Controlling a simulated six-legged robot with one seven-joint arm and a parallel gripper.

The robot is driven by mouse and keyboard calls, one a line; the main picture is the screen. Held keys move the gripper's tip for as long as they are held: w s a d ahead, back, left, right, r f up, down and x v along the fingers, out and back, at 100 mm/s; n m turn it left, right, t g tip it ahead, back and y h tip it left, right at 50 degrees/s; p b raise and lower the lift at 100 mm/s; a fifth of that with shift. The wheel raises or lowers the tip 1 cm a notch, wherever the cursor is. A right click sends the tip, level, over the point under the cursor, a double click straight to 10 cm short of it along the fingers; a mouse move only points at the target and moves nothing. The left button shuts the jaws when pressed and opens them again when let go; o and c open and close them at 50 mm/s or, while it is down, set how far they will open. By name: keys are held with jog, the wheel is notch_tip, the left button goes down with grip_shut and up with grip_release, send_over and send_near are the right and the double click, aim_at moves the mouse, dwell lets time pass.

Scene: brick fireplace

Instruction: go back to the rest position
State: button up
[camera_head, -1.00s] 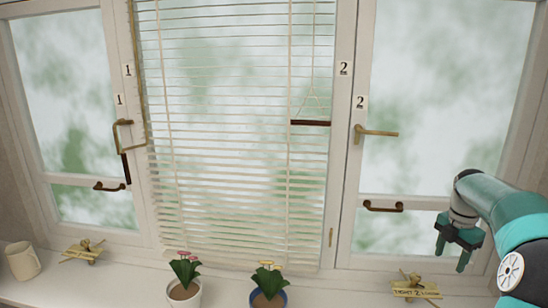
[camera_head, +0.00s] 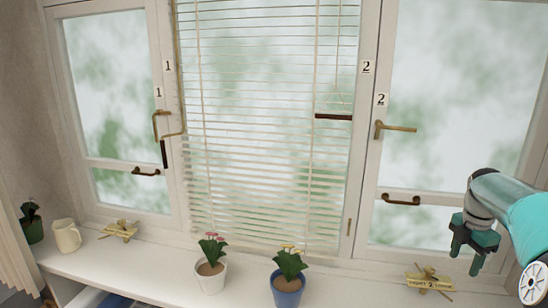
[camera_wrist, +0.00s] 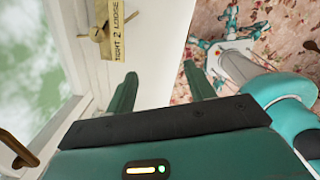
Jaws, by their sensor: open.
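My gripper (camera_head: 464,262) hangs at the right of the head view, in front of the right window (camera_head: 455,110). Its fingers are apart and empty. In the wrist view my gripper (camera_wrist: 160,75) shows two spread green fingers with nothing between them. Beyond them are the white sill (camera_wrist: 160,45) and a brass fitting (camera_wrist: 108,28) with a plate marked "TIGHT 2 LOOSE". The same fitting (camera_head: 430,281) lies left of and below my gripper in the head view. I see no contact between them.
A white pot (camera_head: 212,281) and a blue pot (camera_head: 287,292) with flowers stand mid-sill. Window handles (camera_head: 395,127) and blinds (camera_head: 260,130) are behind.

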jog(key=s+a+r+m+t+h, duration=0.1)
jog(key=a+r+m, duration=0.15)
jog(key=a, duration=0.45)
jog(key=s+a+r+m, duration=0.2)
jog(key=a+m, duration=0.1)
jog(key=a, duration=0.5)
jog(key=s+a+r+m+t+h, duration=0.1)
jog(key=a+r+m, duration=0.1)
jog(key=a, duration=0.5)
jog(key=s+a+f+m+t+y, duration=0.2)
jog(key=s+a+f+m+t, duration=0.1)
jog(key=s+a+m, duration=0.8)
jog(key=shift+s+a+f, duration=0.45)
jog(key=shift+s+a, duration=1.5)
jog(key=shift+s, duration=0.8)
